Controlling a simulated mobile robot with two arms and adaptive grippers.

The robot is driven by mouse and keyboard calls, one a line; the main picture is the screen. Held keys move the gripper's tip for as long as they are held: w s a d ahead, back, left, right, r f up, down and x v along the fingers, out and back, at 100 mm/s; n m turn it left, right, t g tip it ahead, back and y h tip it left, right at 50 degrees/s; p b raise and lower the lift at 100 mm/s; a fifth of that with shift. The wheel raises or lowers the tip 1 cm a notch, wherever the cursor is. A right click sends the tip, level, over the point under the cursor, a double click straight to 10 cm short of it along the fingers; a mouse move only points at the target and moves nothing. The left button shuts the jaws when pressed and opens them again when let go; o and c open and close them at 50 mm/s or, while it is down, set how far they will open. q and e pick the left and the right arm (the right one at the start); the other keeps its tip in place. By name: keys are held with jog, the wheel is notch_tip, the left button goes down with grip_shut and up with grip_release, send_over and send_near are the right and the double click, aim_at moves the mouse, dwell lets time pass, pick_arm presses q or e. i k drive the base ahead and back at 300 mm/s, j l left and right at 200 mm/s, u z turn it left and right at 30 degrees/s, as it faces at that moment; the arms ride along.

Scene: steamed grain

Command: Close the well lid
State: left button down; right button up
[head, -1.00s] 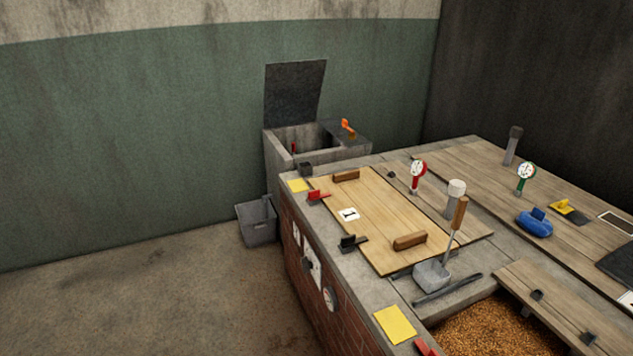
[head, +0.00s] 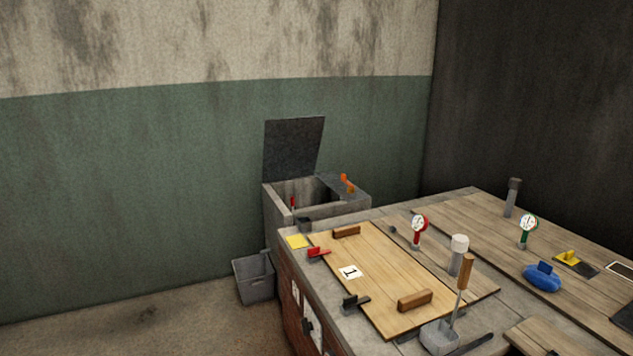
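The well (head: 325,211) is a grey concrete box in the corner behind the brick bench. Its dark square lid (head: 293,147) stands open, nearly upright, at the back left of the opening. A small red thing (head: 292,202) shows inside the opening. The well's lower part is partly hidden behind the bench. Neither of my grippers is in view.
The bench holds a wooden board marked 1 (head: 385,270), a scoop (head: 440,335), red (head: 419,229) and green (head: 527,228) dial gauges, and a blue object (head: 542,277). A grey bin (head: 254,278) stands on the floor by the well. The floor at left (head: 140,315) is clear.

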aim_at(291, 145)
jog(key=i+j+u, duration=0.45)
jog(key=i, duration=0.25)
jog(key=i+u, duration=0.4)
jog(key=i, duration=0.3)
jog(key=i+z, duration=0.2)
jog(key=i, duration=0.35)
jog(key=i+j+z, duration=0.15)
jog(key=i, duration=0.4)
jog(key=i+j+z, duration=0.2)
jog(key=i, duration=0.35)
jog(key=j, duration=0.1)
